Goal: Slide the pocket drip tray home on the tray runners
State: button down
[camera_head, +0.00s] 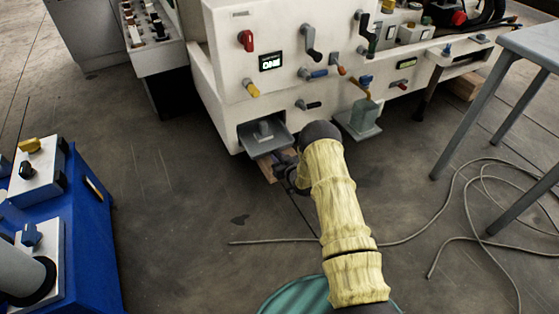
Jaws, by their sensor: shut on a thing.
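The pocket drip tray (253,146) is a grey, shallow tray at the low opening in the front of the white machine. Its rear lies inside the opening and its front sticks out. A small grey block-like part stands up in its middle. My gripper (287,168) is at the tray's front right edge, shut on the tray. The fingertips are small and partly hidden by my wrist and sleeved arm. The tray runners cannot be made out beneath the tray. A brown wooden piece shows below the tray's front.
The white machine front (290,100) carries several levers and knobs above the opening. A blue cabinet (88,235) stands at left, a grey table (535,45) at right. Cables (455,200) lie on the floor.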

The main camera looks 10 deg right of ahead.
aim_at(266, 139)
jog(key=shift+w, duration=0.1)
jog(key=shift+w+a+b, duration=0.2)
jog(key=shift+w+b, duration=0.25)
jog(key=shift+w, duration=0.2)
jog(key=shift+w+a+b, duration=0.25)
jog(key=shift+w+b, duration=0.25)
jog(key=shift+w, duration=0.15)
jog(key=shift+w+a+b, duration=0.2)
jog(key=shift+w+b, duration=0.25)
jog(key=shift+w, duration=0.2)
jog(key=shift+w+a, duration=0.1)
jog(key=shift+w, duration=0.25)
jog(key=shift+w+a+b, duration=0.25)
jog(key=shift+w+b, duration=0.45)
jog(key=shift+w, duration=0.1)
jog(key=shift+w+a+b, duration=0.3)
jog(key=shift+w+b, duration=0.4)
jog(key=shift+w, duration=0.05)
jog(key=shift+w+a+b, duration=0.25)
jog(key=shift+w+b, duration=0.45)
jog(key=shift+w, duration=0.1)
jog(key=shift+r+b+x, duration=0.15)
jog(key=shift+b+x, duration=0.55)
jog(key=shift+r+b+x, duration=0.15)
jog(key=shift+b+x, duration=0.5)
jog(key=shift+x, duration=0.1)
jog(key=shift+w, duration=0.1)
